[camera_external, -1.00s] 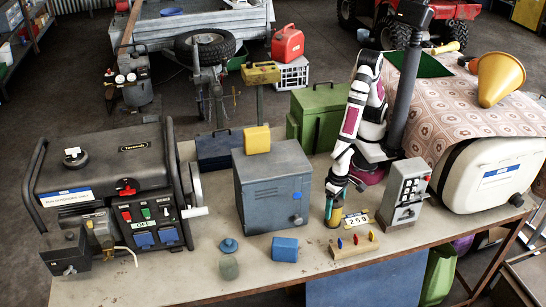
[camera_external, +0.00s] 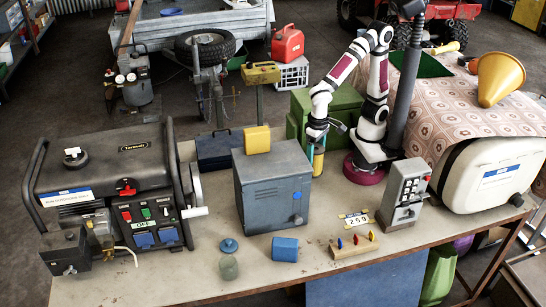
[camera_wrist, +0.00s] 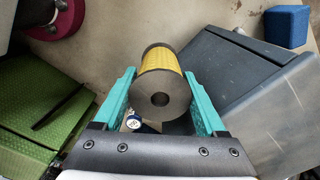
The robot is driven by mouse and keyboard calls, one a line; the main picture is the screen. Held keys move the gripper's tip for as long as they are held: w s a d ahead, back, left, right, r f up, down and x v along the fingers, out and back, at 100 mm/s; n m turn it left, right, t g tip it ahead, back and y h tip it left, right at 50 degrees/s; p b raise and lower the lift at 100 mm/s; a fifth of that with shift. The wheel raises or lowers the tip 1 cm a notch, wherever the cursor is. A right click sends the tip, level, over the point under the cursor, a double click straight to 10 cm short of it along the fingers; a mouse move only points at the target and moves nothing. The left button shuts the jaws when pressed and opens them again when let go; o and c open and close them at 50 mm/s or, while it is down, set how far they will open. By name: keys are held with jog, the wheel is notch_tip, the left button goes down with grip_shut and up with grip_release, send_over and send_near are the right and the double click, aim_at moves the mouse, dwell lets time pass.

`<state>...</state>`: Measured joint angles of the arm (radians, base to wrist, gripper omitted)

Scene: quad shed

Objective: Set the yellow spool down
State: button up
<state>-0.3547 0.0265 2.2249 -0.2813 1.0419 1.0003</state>
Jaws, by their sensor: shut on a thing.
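The yellow spool (camera_wrist: 162,62) has dark round end flanges with a hole in the middle. In the wrist view it is held between the two teal fingers of my gripper (camera_wrist: 160,100), its near end facing the camera. In the external view my gripper (camera_external: 318,146) points down with the spool (camera_external: 318,162) in it, between the grey cabinet (camera_external: 272,190) and my base. The external view does not show clearly how high the spool is above the bench (camera_external: 330,215).
The green box (camera_external: 345,103) is close behind my gripper. A yellow block (camera_external: 257,139) lies on the grey cabinet. A number plate (camera_external: 356,219), a peg block (camera_external: 355,245), a switch box (camera_external: 405,195) and a blue block (camera_external: 285,249) are towards the front. Bare bench lies right of the cabinet.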

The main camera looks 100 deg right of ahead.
jog(key=d+r+n, duration=0.1)
jog(key=d+r, duration=0.3)
jog(key=d, duration=0.6)
jog(key=w+d+f+m, duration=0.3)
jog(key=w+d+m, duration=0.4)
jog(key=w, duration=0.5)
jog(key=w+d+f+m, duration=0.2)
jog(key=w+d+m, duration=0.3)
jog(key=w+m, duration=0.55)
jog(key=w+a+f, duration=0.2)
jog(key=f, duration=0.1)
jog(key=w+a+f, duration=0.3)
jog(key=f, duration=0.1)
jog(key=w+a+f, duration=0.3)
jog(key=f, duration=0.1)
jog(key=shift+w+a+f, duration=0.15)
jog(key=shift+a+f, duration=0.05)
jog(key=shift+a, duration=0.05)
jog(key=shift+f, duration=0.3)
